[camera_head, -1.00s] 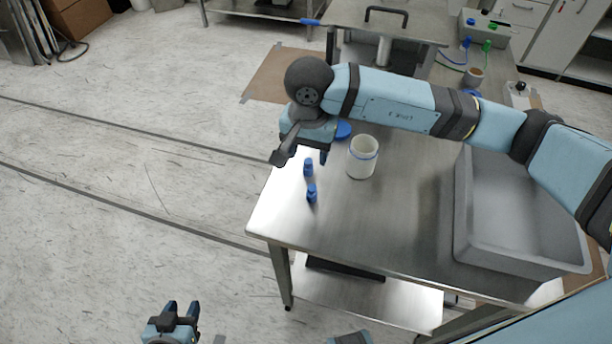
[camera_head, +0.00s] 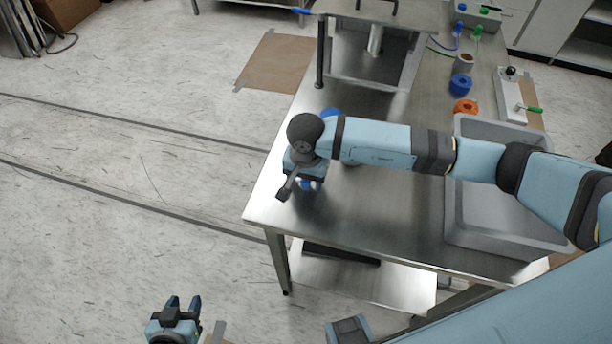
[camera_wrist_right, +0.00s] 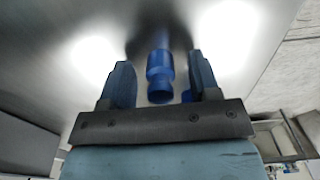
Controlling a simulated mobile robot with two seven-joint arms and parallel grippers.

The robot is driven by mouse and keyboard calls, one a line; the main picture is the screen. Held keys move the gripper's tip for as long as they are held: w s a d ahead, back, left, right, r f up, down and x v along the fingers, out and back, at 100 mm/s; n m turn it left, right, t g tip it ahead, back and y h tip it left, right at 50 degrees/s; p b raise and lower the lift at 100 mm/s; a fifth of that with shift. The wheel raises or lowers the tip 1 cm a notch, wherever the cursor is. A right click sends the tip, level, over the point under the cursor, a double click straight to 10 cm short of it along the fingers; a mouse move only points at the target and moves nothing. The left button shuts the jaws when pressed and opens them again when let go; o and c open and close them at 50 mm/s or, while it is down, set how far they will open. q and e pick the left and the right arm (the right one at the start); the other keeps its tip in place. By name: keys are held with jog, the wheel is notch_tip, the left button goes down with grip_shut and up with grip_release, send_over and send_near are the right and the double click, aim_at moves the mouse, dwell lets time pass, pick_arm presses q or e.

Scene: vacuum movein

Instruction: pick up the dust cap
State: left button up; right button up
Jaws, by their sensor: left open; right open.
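In the right wrist view a small blue stepped cylinder (camera_wrist_right: 160,75), which looks like the dust cap, stands between the two fingers of my right gripper (camera_wrist_right: 160,85). Gaps show on both sides of it. My left gripper (camera_head: 183,303) is open and empty at the bottom left, out over the floor.
The steel table (camera_head: 385,205) carries a grey tub (camera_head: 500,215) at the right. A blue disc (camera_head: 330,113) lies behind my right wrist. A blue ring (camera_head: 461,85) and an orange ring (camera_head: 466,106) lie farther back. The table's front left is clear.

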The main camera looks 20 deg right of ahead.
jog(key=shift+f, duration=0.1)
jog(key=shift+c, duration=0.4)
jog(key=c, duration=0.9)
notch_tip(320, 180, up, 20)
jog(key=shift+r+b, duration=0.1)
jog(key=shift+b, duration=0.8)
